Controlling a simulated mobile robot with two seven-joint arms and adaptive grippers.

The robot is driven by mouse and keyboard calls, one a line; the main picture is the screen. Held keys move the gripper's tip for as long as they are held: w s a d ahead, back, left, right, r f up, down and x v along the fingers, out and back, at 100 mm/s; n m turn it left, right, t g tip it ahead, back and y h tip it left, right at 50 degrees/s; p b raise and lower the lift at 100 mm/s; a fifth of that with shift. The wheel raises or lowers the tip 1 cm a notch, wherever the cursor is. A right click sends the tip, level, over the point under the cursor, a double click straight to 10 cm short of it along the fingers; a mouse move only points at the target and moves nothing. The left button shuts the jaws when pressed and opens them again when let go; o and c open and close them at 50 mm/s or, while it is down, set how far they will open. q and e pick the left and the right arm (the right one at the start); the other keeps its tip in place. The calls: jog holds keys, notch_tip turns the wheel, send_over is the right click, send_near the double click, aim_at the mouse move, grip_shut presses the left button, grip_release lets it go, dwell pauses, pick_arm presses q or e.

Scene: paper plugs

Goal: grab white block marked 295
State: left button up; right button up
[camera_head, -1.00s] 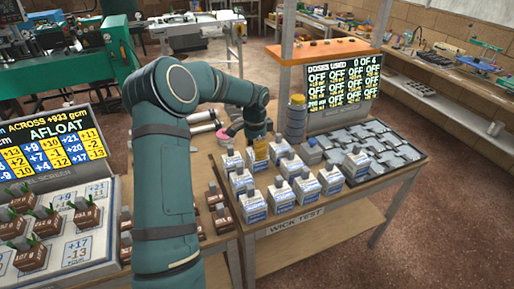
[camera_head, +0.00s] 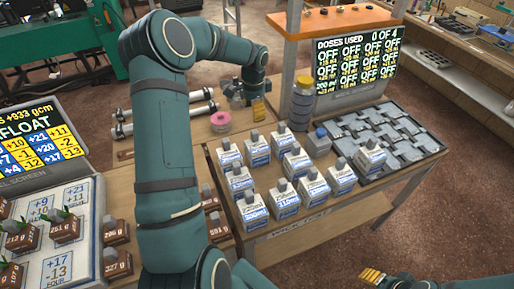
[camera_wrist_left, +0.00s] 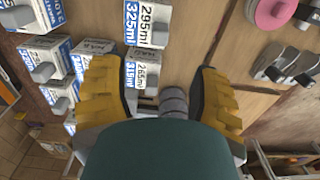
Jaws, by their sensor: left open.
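The white block marked 295 (camera_wrist_left: 150,24) shows at the top of the left wrist view, with a grey knob and a blue side label reading 325ml. In the head view the small labels do not let me tell it apart among the white blocks. My left gripper (camera_head: 258,104) is open and empty behind the back row of blocks. In the left wrist view its yellow fingers (camera_wrist_left: 160,72) stand apart, with the 295 block beyond their tips. A neighbouring white block (camera_wrist_left: 142,76) shows between the fingers. My right gripper (camera_head: 373,275) shows only partly at the lower right.
Several white blocks (camera_head: 283,198) crowd the bench. A grey ridged stack (camera_head: 302,100) stands beside the left gripper, and a pink disc (camera_head: 220,121) lies to its left. A grey tray (camera_head: 385,140) and the dose screen (camera_head: 352,58) are at the right.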

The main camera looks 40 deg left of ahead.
aim_at(255, 131)
pick_arm(q)
notch_tip(255, 131, down, 6)
jog(key=shift+f, duration=0.15)
jog(key=shift+w+f, duration=0.1)
jog(key=shift+f, duration=3)
grip_shut()
